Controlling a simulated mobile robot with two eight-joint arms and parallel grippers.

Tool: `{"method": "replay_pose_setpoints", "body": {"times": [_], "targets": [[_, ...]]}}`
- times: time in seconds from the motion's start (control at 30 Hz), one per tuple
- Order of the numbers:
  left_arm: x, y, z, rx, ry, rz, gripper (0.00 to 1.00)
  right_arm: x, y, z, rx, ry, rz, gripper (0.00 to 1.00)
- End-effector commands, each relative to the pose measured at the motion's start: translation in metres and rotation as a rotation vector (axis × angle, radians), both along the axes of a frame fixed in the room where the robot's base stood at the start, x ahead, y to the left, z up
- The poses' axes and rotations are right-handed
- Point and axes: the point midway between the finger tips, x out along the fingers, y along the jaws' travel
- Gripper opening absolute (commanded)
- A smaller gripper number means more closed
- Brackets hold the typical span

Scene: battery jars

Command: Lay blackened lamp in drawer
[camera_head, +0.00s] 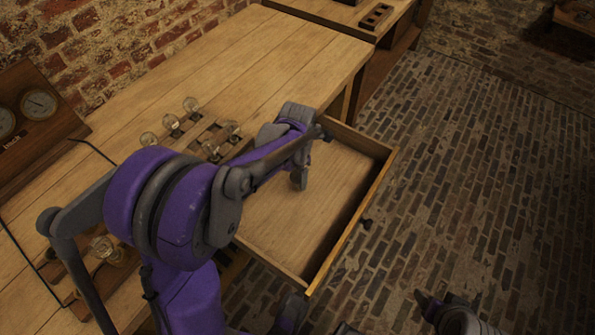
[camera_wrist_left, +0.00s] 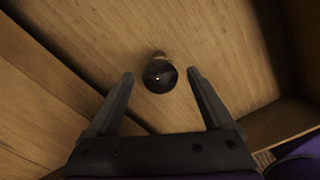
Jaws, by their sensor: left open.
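The blackened lamp (camera_wrist_left: 160,76) shows in the left wrist view as a dark round bulb with a small base, over the drawer's wooden floor. It lies between my left gripper's (camera_wrist_left: 160,78) two fingertips, with a gap on each side. The fingers are open. In the head view my left gripper (camera_head: 299,180) points down inside the open drawer (camera_head: 340,255), and the lamp is hidden there. I cannot tell whether the lamp touches the floor. Dark grey parts at the bottom right appear to be my right gripper (camera_head: 440,305); its opening is unclear.
Several clear lamps (camera_head: 191,104) stand in wooden holders on the workbench (camera_head: 270,60). Another clear lamp (camera_head: 107,250) is at the lower left. A wooden gauge panel (camera_head: 35,115) stands at the left. The drawer's walls surround my left gripper. The brick floor (camera_head: 480,170) at right is clear.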

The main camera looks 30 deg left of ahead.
Motion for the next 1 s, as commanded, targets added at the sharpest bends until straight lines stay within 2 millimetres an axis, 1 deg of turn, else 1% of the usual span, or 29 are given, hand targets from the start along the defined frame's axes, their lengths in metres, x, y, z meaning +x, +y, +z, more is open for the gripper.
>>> {"method": "replay_pose_setpoints", "body": {"times": [0.07, 0.17, 0.27, 0.5, 0.63, 0.73, 0.87, 0.97, 1.0], "targets": [[0.000, 0.000, 0.002, 0.000, 0.000, 0.000, 0.86, 0.000, 0.000, 0.002, 0.000, -0.001, 0.000, 0.70], [0.000, 0.000, 0.012, 0.000, 0.000, 0.000, 0.86, 0.000, 0.000, 0.005, 0.000, -0.001, 0.000, 0.70], [0.000, 0.000, 0.029, 0.000, 0.000, 0.000, 0.86, 0.001, 0.000, 0.008, 0.000, -0.002, 0.000, 0.70], [0.000, 0.000, 0.082, 0.000, 0.000, 0.000, 0.86, 0.001, 0.000, 0.016, 0.000, -0.005, 0.000, 0.70], [0.000, 0.000, 0.105, 0.000, 0.000, 0.000, 0.86, 0.002, 0.000, 0.018, 0.000, -0.006, 0.000, 0.70], [0.000, 0.000, 0.116, 0.000, 0.000, 0.000, 0.86, 0.002, 0.000, 0.019, 0.000, -0.006, 0.000, 0.70], [-0.003, -0.002, 0.123, 0.001, -0.006, -0.031, 0.86, 0.002, 0.000, 0.020, 0.000, -0.006, 0.000, 0.70], [-0.014, -0.008, 0.127, 0.007, -0.027, -0.168, 0.86, 0.002, 0.000, 0.020, 0.000, -0.006, 0.000, 0.70], [-0.020, -0.012, 0.128, 0.012, -0.043, -0.258, 0.86, 0.002, 0.000, 0.020, 0.000, -0.006, 0.000, 0.70]]}}
